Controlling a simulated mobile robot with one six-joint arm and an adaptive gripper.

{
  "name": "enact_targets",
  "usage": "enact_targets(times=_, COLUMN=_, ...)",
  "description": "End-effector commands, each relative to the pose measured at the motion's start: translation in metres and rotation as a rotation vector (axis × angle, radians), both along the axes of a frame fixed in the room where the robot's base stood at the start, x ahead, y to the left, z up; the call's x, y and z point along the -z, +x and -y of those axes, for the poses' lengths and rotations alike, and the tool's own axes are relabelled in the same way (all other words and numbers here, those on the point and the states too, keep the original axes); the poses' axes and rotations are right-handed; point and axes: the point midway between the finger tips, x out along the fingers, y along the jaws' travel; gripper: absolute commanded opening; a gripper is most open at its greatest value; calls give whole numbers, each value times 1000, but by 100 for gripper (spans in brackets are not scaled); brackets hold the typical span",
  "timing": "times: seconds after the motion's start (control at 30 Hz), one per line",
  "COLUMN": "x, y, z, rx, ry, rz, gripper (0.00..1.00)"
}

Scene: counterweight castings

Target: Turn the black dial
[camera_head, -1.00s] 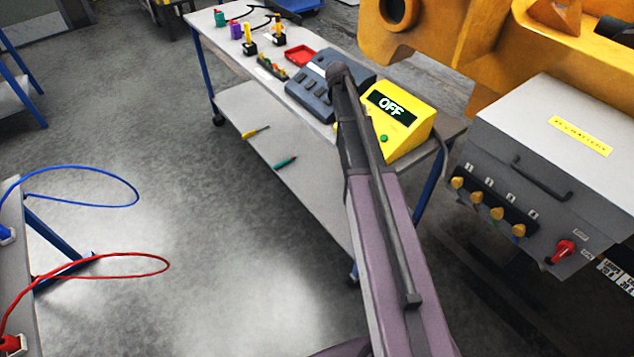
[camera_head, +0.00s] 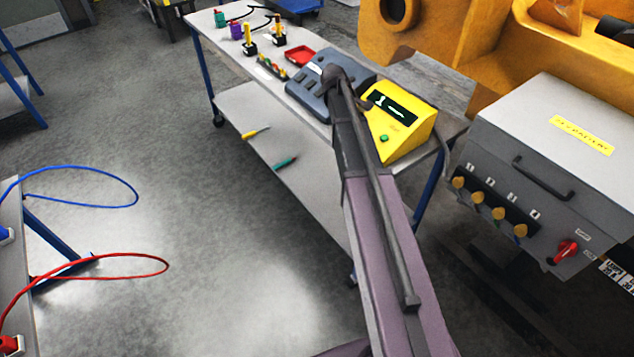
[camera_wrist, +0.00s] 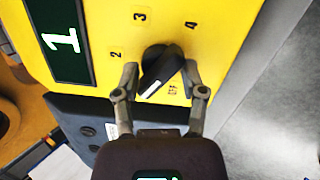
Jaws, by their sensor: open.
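The black dial (camera_wrist: 163,66) is on the face of a yellow box (camera_wrist: 222,30) in the wrist view. Labels 2, 3, 4 and OFF show around it. Its white mark points down and left, between OFF and 2. The box's display (camera_wrist: 62,42) reads 1. My gripper (camera_wrist: 162,80) is open, with one finger on each side of the dial; I cannot tell whether they touch it. In the head view the yellow box (camera_head: 415,138) stands on the bench's near end. My arm hides the dial and fingers there.
A dark grey device (camera_head: 312,92) stands beside the yellow box on the bench, with a red tray (camera_head: 299,56) beyond it. A grey battery box (camera_head: 560,140) with several yellow knobs and a red switch (camera_head: 566,250) is at right.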

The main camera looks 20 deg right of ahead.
Motion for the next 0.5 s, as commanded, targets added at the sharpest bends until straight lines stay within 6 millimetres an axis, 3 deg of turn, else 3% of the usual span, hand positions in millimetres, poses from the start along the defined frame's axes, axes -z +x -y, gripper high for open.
enact_targets(times=0.5, x=-1, y=-1, z=-1, rx=-292, ry=-55, rz=-151, gripper=54)
